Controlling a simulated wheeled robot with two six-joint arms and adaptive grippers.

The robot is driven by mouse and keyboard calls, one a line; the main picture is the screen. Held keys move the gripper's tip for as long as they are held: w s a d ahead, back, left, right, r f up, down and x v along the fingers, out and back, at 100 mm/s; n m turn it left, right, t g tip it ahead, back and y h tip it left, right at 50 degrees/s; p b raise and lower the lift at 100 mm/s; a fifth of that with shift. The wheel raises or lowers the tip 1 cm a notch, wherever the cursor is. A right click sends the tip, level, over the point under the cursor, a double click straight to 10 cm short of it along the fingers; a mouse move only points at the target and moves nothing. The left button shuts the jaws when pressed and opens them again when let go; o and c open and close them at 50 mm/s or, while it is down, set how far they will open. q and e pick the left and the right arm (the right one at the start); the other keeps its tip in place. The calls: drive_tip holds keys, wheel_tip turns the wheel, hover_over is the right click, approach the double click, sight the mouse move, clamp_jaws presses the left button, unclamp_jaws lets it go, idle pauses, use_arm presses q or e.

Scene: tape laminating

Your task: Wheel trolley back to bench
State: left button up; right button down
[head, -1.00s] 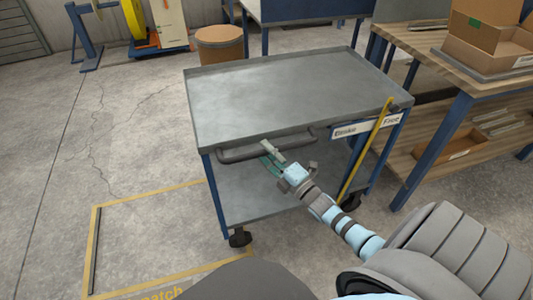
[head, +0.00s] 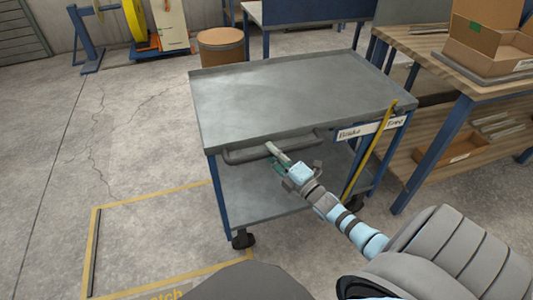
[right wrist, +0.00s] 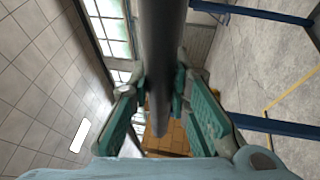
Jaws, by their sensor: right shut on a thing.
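The grey trolley (head: 290,95) with blue legs stands in the middle of the head view, its top tray empty. A dark push handle (head: 255,152) runs along its near side. My right gripper (head: 276,154) is shut on the handle near its middle. In the right wrist view the handle bar (right wrist: 160,70) passes between the green finger pads. The wooden bench (head: 440,65) stands just right of the trolley, close to its right side. My left gripper is not in view.
A yellow lever (head: 370,150) stands at the trolley's right end beside a label strip (head: 372,129). Boxes (head: 490,40) sit on the bench. A yellow floor outline (head: 95,250) lies at the lower left. A round drum (head: 221,50) stands behind.

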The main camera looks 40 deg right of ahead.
sight(284, 150)
drive_tip(key=d, duration=0.1)
drive_tip(key=s+d, duration=0.1)
drive_tip(key=d, duration=0.1)
drive_tip(key=shift+s+d, duration=0.1)
drive_tip(key=shift+d, duration=0.1)
drive_tip(key=shift+a, duration=0.1)
drive_tip(key=c, duration=1.9)
unclamp_jaws()
drive_tip(key=o, duration=0.4)
drive_tip(key=shift+s+d, duration=0.1)
drive_tip(key=shift+d, duration=0.15)
drive_tip(key=shift+a, duration=0.2)
drive_tip(key=s, duration=0.4)
drive_tip(key=s+f, duration=0.1)
drive_tip(key=s, duration=0.2)
drive_tip(key=s+f, duration=0.1)
drive_tip(key=s, duration=0.3)
drive_tip(key=shift+s+d, duration=0.35)
drive_tip(key=shift+d, duration=0.05)
